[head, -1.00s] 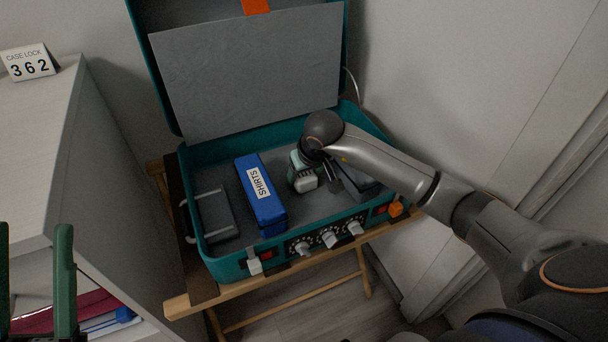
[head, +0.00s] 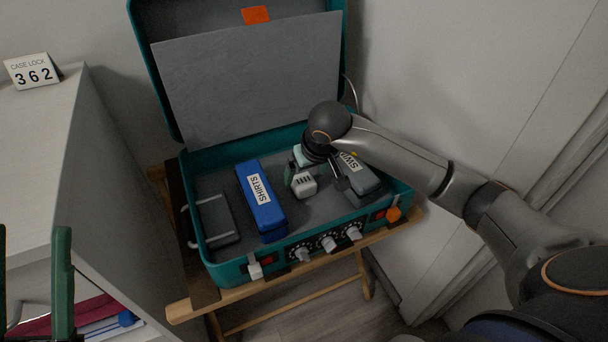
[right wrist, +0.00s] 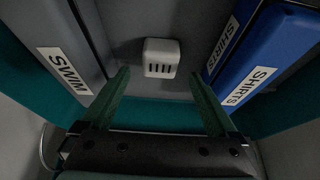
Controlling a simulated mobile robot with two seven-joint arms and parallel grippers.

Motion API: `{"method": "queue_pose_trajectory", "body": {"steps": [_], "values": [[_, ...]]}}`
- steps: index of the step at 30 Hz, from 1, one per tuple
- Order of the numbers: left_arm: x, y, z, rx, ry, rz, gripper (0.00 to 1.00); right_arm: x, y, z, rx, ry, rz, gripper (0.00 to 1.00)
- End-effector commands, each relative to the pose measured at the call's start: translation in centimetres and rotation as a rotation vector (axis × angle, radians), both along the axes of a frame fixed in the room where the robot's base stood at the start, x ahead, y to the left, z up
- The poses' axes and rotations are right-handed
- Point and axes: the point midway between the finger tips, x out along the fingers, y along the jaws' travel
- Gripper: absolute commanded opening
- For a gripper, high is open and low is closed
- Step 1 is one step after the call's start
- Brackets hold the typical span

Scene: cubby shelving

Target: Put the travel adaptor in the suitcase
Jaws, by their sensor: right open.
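The travel adaptor (head: 304,186) is a small pale block with dark slots. It lies inside the open teal suitcase (head: 222,272), on the grey floor right of the blue SHIRTS pack. My right gripper (head: 313,177) is open over it, pointing down. In the right wrist view the adaptor (right wrist: 160,58) shows just beyond and between the spread green fingertips (right wrist: 159,76), apart from both. My left gripper (head: 32,235) is at the lower left edge, its green fingers spread with nothing seen held; its body is cut off.
The blue SHIRTS pack (head: 261,203) and grey SWIM pack (head: 361,180) lie on either side of the adaptor. A grey handled case (head: 216,220) lies at the left. A cabinet (head: 110,190) with a CASE LOCK 362 card (head: 33,72) stands left.

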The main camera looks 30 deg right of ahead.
Motion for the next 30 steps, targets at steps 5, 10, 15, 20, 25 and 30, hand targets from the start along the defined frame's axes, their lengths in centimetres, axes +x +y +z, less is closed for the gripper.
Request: {"method": "queue_pose_trajectory", "body": {"steps": [5,10,15,20,25,30], "values": [[0.0,0.1,1.3,0.006,-0.005,0.012,0.5,-1.5,0.0,3.9,-0.002,-0.002,0.001,0.94],[-0.1,0.1,1.7,0.008,-0.007,0.021,0.5,-2.4,0.1,5.8,-0.001,0.0,0.001,0.94],[-0.1,0.2,1.8,0.004,-0.007,0.025,0.5,-2.7,0.2,6.5,0.0,0.001,0.001,0.94],[-0.1,0.3,1.8,0.001,-0.007,0.026,0.5,-2.7,0.2,6.5,0.0,0.002,0.0,0.94],[-0.1,0.3,1.8,0.001,-0.008,0.026,0.5,-2.7,0.2,6.4,0.0,0.001,0.0,0.94],[-0.1,0.3,1.8,0.001,-0.008,0.027,0.5,-2.7,0.2,6.4,0.0,0.001,0.0,0.94]]}}
